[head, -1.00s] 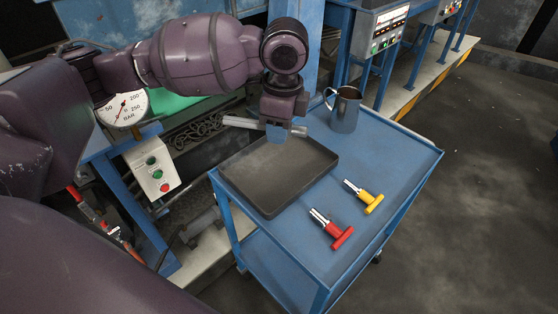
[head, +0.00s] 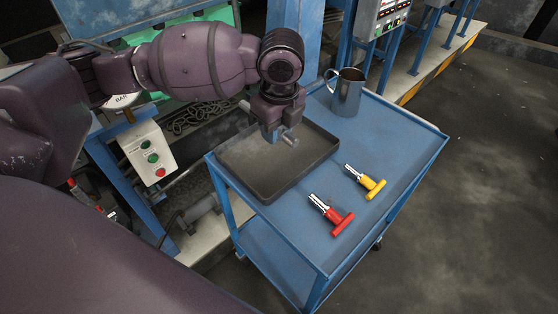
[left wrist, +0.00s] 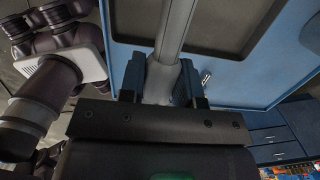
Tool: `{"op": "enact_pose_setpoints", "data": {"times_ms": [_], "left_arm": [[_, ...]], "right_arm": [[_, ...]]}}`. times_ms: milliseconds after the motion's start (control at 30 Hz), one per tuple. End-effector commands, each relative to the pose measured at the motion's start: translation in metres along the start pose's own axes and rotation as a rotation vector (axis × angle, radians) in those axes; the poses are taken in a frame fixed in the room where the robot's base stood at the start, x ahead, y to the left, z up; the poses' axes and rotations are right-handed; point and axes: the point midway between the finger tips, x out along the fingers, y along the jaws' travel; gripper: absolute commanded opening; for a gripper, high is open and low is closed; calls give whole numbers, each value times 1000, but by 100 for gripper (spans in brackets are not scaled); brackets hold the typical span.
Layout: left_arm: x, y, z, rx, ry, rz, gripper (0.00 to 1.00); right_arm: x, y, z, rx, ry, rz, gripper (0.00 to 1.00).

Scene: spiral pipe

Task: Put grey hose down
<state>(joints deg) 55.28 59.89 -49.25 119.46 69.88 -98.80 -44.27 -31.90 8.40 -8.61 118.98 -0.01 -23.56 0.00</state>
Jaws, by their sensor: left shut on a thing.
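My left gripper (head: 274,135) is shut on the grey hose (head: 290,138). It holds the hose over the far part of a dark tray (head: 262,182) on the blue cart. In the head view a short hose end sticks out to the right of the fingers; my wrist hides most of the rest. In the left wrist view the hose (left wrist: 175,35) runs up from between the fingers (left wrist: 162,84), across the tray (left wrist: 235,45). I cannot tell whether the hose touches the tray. My right gripper is not in view.
On the blue cart (head: 385,150), a metal jug (head: 347,97) stands behind the tray. A yellow-handled tool (head: 371,186) and a red-handled tool (head: 339,220) lie to the right of the tray. The cart top at the right is clear. A button box (head: 153,156) stands at the left.

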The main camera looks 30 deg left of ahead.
Motion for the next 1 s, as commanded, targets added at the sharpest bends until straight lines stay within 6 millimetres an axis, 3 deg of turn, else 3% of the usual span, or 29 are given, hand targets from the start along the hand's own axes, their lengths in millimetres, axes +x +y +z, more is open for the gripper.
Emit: {"op": "enact_pose_setpoints", "data": {"times_ms": [33, 200, 467, 800, 1000], "left_arm": [[16, 0, -2, 1, 4, 8, 7], [41, 0, -4, 0, 2, 4, 7], [54, 0, -5, -1, 1, 0, 7], [104, 1, -9, 0, 2, 5, 7], [105, 0, -9, -1, 1, -2, 7]], "right_arm": [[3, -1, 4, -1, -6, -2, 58], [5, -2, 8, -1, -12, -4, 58], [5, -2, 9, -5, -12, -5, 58], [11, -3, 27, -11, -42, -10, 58], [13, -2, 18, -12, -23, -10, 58]]}}
